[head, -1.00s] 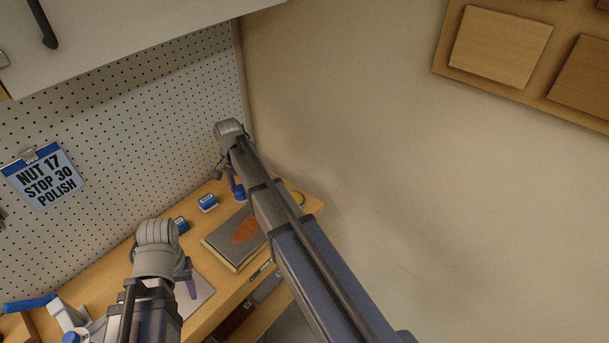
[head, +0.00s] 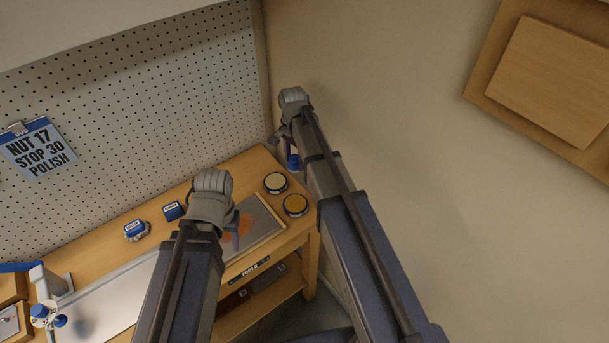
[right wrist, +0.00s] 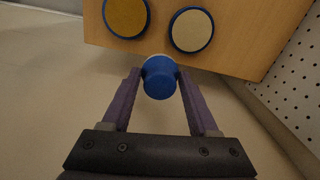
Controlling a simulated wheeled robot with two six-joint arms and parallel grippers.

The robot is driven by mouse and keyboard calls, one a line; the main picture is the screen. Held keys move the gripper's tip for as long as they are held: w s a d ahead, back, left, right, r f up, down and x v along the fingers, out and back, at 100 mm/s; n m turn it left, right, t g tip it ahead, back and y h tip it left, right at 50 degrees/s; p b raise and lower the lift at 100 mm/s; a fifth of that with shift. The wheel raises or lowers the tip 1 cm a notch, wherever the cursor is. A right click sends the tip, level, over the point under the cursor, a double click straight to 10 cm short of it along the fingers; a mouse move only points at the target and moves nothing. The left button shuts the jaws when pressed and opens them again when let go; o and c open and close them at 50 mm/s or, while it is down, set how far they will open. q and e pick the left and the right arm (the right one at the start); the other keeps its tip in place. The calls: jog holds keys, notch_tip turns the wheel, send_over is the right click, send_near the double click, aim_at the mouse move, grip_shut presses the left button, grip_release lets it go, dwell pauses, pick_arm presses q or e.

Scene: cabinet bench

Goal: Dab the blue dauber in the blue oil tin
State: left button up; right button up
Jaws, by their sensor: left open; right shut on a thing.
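My right gripper (right wrist: 159,88) is shut on the blue dauber (right wrist: 158,80), whose blue end faces the right wrist camera. In the head view the dauber (head: 293,161) hangs from the gripper by the bench's right end, partly beside my forearm. Two round, open tins with blue rims sit on the bench corner: one with a cream filling (head: 275,182), one with an amber filling (head: 295,205). The right wrist view shows the cream tin (right wrist: 191,29) and the amber tin (right wrist: 126,15) just beyond the dauber, apart from it. My left gripper (head: 236,238) is open over a plate with an orange patch.
The plate (head: 266,222) lies left of the tins. Two small blue boxes, one here (head: 172,210), stand near the pegboard (head: 150,110). A wall (head: 400,150) rises on the right. The wooden bench (head: 255,167) is bare behind the tins.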

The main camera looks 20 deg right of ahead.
pick_arm(q)
jog(key=shift+f, duration=0.25)
pick_arm(e)
jog(key=s+a+m, duration=0.1)
jog(key=s+a, duration=0.1)
jog(key=s, duration=0.6)
jog(key=shift+s+a+f, duration=0.2)
pick_arm(q)
jog(key=shift+a+f+b, duration=0.1)
jog(key=shift+b, duration=0.2)
pick_arm(e)
jog(key=shift+f, duration=0.1)
pick_arm(q)
notch_tip(320, 180, down, 6)
jog(key=b, duration=0.5)
jog(key=shift+b, duration=0.35)
pick_arm(e)
notch_tip(320, 180, down, 6)
jog(key=shift+r, duration=0.1)
pick_arm(q)
jog(key=shift+s+f+b, duration=0.1)
jog(key=shift+f+b, duration=0.3)
jog(key=shift+b, duration=0.2)
pick_arm(e)
jog(key=shift+f, duration=0.5)
pick_arm(q)
notch_tip(320, 180, up, 7)
jog(key=p, duration=0.7)
pick_arm(e)
notch_tip(320, 180, up, 7)
